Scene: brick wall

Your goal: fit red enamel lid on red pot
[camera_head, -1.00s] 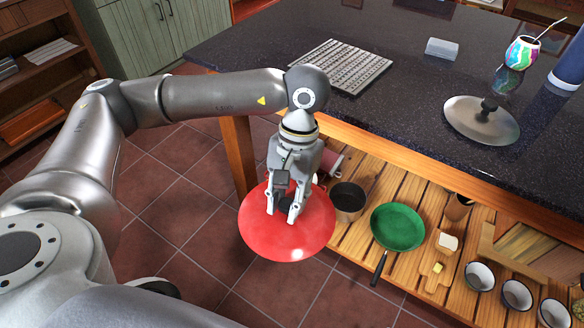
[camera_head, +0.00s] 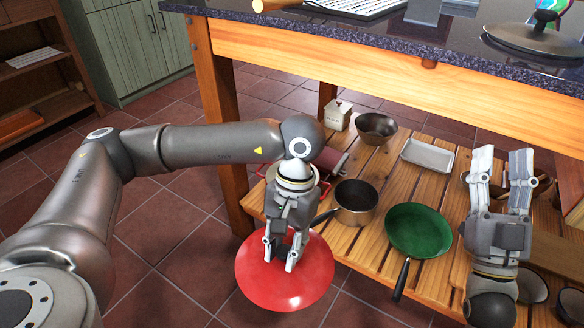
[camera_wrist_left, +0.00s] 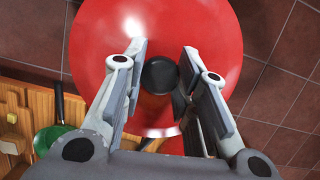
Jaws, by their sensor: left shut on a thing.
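The red enamel lid (camera_head: 286,285) is a wide, shiny red disc with a black knob. My left gripper (camera_head: 281,258) is shut on the knob and holds the lid over the floor, in front of the shelf's left end. In the left wrist view the knob (camera_wrist_left: 159,75) sits between the fingers, with the red lid (camera_wrist_left: 100,50) around it. Red handles that look like the red pot's (camera_head: 262,168) show behind my left wrist on the lower shelf; most of the pot is hidden. My right gripper (camera_head: 501,172) is open and empty above the shelf's right part.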

